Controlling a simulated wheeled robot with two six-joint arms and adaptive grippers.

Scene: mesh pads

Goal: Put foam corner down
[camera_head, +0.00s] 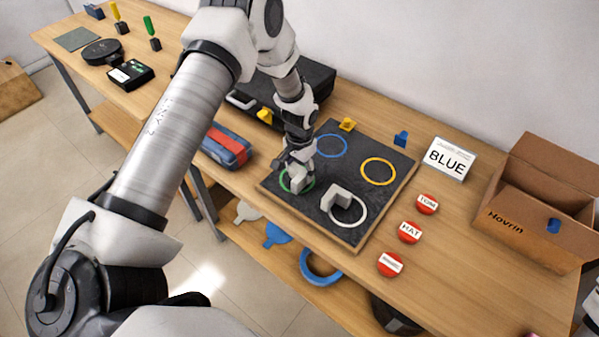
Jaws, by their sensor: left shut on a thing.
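My left gripper (293,165) points down over the green ring (284,184) on a dark board (325,233) with a wooden edge. It is shut on a pale grey foam corner (299,182), which is at or just above the ring; I cannot tell whether it touches the board. The gripper hides part of the ring. A second pale foam corner (335,196) lies on the board, overlapping the white ring (361,219). The blue ring (331,146) and yellow ring (379,171) look empty.
A BLUE sign (448,159), several red labelled discs (410,232) and an open cardboard box (530,200) stand to the right. A black case (318,78) is behind, and a blue-and-red pouch (226,146) is left of the board. Small yellow (347,124) and blue (401,138) pieces sit near its back edge.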

